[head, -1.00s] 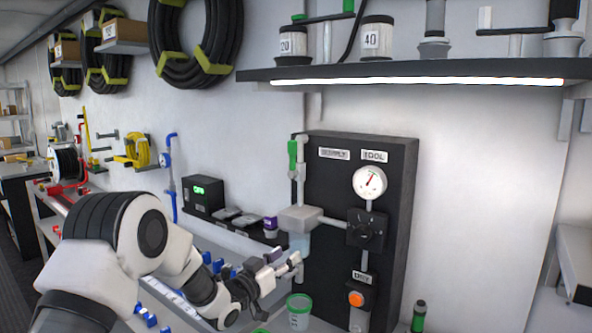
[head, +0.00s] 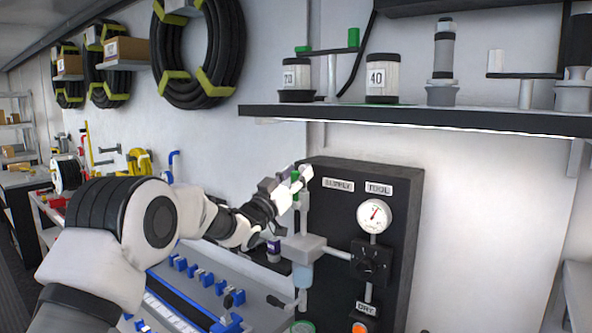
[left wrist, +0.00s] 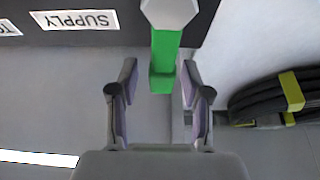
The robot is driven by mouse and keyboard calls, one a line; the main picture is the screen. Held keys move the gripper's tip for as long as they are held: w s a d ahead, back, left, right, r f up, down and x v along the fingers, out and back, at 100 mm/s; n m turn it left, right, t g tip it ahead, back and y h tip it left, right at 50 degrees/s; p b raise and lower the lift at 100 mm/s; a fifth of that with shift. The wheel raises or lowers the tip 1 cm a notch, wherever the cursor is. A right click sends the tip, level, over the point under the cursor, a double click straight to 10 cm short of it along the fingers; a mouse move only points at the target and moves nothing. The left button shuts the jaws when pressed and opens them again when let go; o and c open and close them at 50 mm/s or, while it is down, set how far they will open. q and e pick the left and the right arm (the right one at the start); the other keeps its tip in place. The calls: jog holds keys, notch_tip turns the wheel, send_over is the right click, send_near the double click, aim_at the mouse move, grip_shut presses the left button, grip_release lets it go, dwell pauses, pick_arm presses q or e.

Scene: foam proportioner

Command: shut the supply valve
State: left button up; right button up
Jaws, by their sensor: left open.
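The supply valve's green handle (head: 295,175) is at the top left of the dark panel (head: 338,230), beside the SUPPLY label (head: 338,185). My left gripper (head: 288,189) is raised at this handle and partly covers it. In the left wrist view, the green handle (left wrist: 164,62) hangs from a pale hexagonal hub and reaches between the tips of my open left gripper (left wrist: 159,76). Gaps show on both sides, and I cannot tell whether either finger touches it. The SUPPLY label (left wrist: 75,20) appears upside down there. My right gripper is out of view.
The panel also carries a gauge (head: 374,215), a black knob (head: 371,262) and a pale block with a clear bowl (head: 303,273). A shelf (head: 430,119) with jars juts out above. Blue clips line the bench (head: 180,290). Hose coils hang on the wall.

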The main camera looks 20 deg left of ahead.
pick_arm(q)
jog(key=shift+s, duration=0.1)
jog(key=shift+a+f, duration=0.1)
grip_shut()
jog(key=shift+s+d+f+m+g+h+b, duration=0.4)
jog(key=shift+d+f+m+g+h+b, duration=0.65)
jog(key=shift+m, duration=2.7)
jog(key=shift+s+d+f+m+g+h+b, duration=0.4)
jog(key=shift+d+f+m+g+b, duration=1.3)
jog(key=shift+m, duration=2.1)
jog(key=shift+s+d+f+m+g+h+b, duration=0.4)
jog(key=shift+d+f+m+g+h+b, duration=0.9)
jog(key=shift+m, duration=2.45)
jog(key=shift+a+y+b, duration=0.35)
jog(key=shift+a+y, duration=0.05)
jog(key=shift+y, duration=0.05)
